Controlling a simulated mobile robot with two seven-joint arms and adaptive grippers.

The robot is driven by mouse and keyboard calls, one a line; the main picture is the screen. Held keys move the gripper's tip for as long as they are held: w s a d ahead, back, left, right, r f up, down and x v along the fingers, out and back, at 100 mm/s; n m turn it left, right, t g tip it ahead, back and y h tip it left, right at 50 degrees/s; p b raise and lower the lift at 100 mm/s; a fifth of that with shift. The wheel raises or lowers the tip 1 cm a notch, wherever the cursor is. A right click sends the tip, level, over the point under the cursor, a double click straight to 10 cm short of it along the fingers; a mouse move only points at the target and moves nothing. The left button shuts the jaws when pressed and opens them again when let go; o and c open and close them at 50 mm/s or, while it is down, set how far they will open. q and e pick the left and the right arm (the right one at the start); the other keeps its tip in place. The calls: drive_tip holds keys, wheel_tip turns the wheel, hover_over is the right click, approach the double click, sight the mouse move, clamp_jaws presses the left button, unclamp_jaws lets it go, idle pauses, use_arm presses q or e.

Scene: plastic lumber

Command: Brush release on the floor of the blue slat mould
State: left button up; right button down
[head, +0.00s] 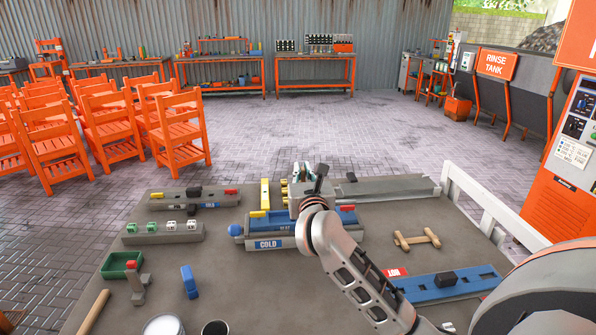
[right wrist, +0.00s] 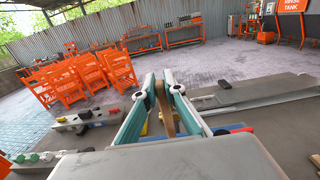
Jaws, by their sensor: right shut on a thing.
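My right gripper (head: 313,182) is over the far side of the table, at the back edge of a grey block marked COLD (head: 262,244). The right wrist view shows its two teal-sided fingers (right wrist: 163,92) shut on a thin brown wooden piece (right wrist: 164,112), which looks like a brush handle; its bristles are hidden. A blue trough (head: 347,217) with a small unreadable label lies in the COLD block, partly behind my arm. A long blue mould (head: 470,281) with a black block on it lies at the right front. I cannot tell which is the slat mould. My left gripper is out of view.
A wooden-handled piece (head: 417,239) lies right of my arm. A grey channel (head: 390,188) lies behind it. Green blocks (head: 163,227), a green tray (head: 116,265), a blue block (head: 189,281) and cans (head: 164,325) are at the left. A white rail (head: 477,209) edges the right side.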

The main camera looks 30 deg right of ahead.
drive_tip(key=s+d, duration=0.4)
drive_tip(key=d, duration=0.4)
drive_tip(key=shift+d+f+p, duration=0.2)
drive_tip(key=shift+p, duration=0.1)
idle(1.1)
drive_tip(key=shift+r+p, duration=0.6)
drive_tip(key=shift+p, duration=0.05)
idle(0.3)
drive_tip(key=w+a, duration=0.4)
drive_tip(key=a, duration=0.4)
drive_tip(key=w+a, duration=0.3)
drive_tip(key=a, duration=0.5)
drive_tip(key=shift+w+a, duration=0.15)
drive_tip(key=shift+w, duration=0.2)
idle(1.5)
drive_tip(key=shift+p, duration=0.3)
